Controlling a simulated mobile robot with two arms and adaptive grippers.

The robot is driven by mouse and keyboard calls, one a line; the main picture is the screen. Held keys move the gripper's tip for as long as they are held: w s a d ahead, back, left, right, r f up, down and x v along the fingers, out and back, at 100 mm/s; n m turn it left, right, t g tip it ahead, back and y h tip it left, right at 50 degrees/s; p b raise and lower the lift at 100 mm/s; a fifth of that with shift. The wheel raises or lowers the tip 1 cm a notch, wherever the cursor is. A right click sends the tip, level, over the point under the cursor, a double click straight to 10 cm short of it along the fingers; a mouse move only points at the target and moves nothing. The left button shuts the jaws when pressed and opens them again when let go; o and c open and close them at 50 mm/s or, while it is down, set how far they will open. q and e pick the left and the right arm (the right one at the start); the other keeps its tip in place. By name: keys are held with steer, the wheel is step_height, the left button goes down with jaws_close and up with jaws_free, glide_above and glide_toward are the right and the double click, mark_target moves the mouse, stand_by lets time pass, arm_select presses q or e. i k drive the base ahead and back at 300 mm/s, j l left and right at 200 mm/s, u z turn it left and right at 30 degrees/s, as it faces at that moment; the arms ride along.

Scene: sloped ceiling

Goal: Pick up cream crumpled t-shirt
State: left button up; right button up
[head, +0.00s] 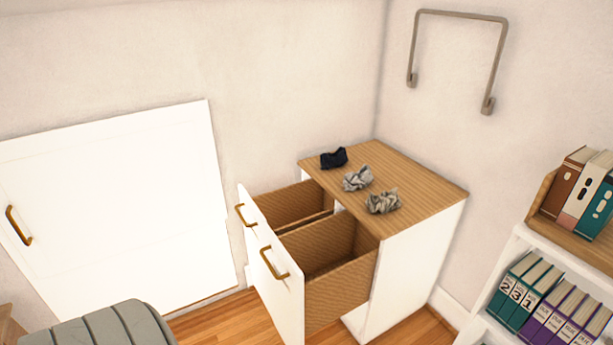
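Three small crumpled cloths lie in a row on the wooden top of a white cabinet (430,183) in the head view. A light grey crumpled cloth (357,179) lies in the middle. A black crumpled cloth (333,158) lies at the far left end. None of the three is covered. Neither of my grippers is in view.
Two cabinet drawers (343,292) stand pulled out toward the left, and look empty. A bookshelf (560,257) with books and binders stands at the right. A grey cushioned seat (95,326) is at the lower left. A metal rail (459,14) is on the wall.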

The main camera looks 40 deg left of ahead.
mark_target(384, 202)
steer(key=u, duration=1.1)
